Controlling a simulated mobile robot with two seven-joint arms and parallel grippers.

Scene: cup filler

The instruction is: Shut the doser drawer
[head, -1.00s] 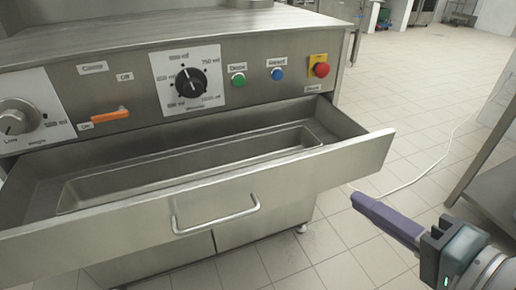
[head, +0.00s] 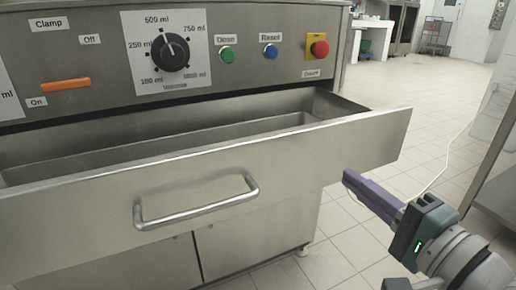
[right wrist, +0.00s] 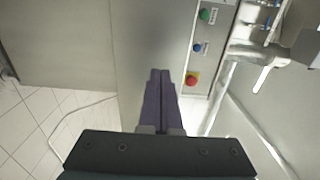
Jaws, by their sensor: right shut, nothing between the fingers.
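The doser drawer (head: 290,170) is pulled open from the steel machine, and its inside shows above the front panel. Its bar handle (head: 197,207) is on the front, a little left of the middle in the head view. My right gripper (head: 350,180) has purple fingers, shut and empty. In the head view they appear just right of the drawer front's lower right part; I cannot tell if they touch it. In the right wrist view the shut fingers (right wrist: 160,76) point toward a steel panel. My left gripper is out of view.
The control panel above the drawer has a volume dial (head: 170,52), an orange clamp switch (head: 65,85), a green button (head: 227,54), a blue button (head: 270,51) and a red emergency button (head: 319,48). Tiled floor (head: 440,120) is open at right; a steel table (head: 500,185) stands at the right edge.

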